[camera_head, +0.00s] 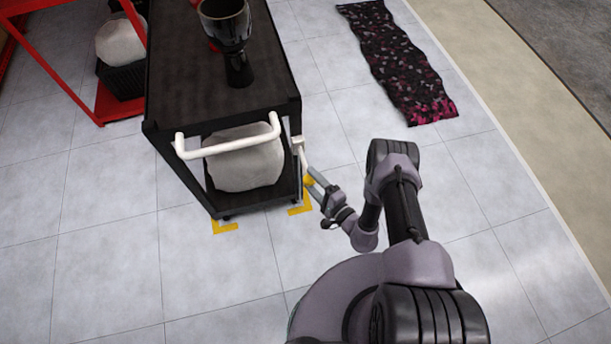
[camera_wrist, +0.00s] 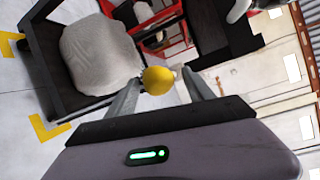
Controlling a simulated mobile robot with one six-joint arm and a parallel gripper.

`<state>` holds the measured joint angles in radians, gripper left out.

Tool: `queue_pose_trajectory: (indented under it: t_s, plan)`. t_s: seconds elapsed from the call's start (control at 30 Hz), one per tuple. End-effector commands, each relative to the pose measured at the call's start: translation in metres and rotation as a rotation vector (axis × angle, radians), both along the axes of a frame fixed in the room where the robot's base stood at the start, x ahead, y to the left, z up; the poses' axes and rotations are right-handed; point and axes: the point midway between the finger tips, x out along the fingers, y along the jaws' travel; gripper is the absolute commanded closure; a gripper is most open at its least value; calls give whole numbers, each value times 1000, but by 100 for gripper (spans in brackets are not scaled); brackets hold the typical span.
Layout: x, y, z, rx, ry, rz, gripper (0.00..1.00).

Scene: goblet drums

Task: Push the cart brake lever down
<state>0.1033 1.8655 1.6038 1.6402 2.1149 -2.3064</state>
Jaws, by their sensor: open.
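The black cart (camera_head: 210,75) stands left of my arm, with a white push handle (camera_head: 225,148) at its near end. The white brake lever (camera_head: 301,155) hangs at the cart's right near corner, with a yellow ball knob (camera_head: 308,181) at its low end. The knob (camera_wrist: 158,80) also shows in the wrist view, between the two finger tips. My gripper (camera_head: 315,184) is open at the knob, with a finger to either side. I cannot tell whether the fingers touch it.
A goblet drum (camera_head: 226,30) stands on the cart top, and a pale sack (camera_head: 246,164) lies on its lower shelf. Yellow corner marks (camera_head: 226,227) are on the floor. A red rack (camera_head: 112,103) is at left, a dark patterned rug (camera_head: 395,60) behind. Tiled floor at right is clear.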

Motion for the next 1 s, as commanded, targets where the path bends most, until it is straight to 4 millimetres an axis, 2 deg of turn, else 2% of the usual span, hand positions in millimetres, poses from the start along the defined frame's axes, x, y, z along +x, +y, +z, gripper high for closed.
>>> queue_pose_trajectory:
  t_s: [0.03,0.2,0.57,0.87,1.0]
  plan:
    - [7,8,-4,0,-3,5,39]
    - [25,21,-5,0,-1,2,39]
    - [30,24,-3,0,1,0,41]
    - [30,24,-3,0,1,1,100]
    - [30,24,-3,0,1,1,100]
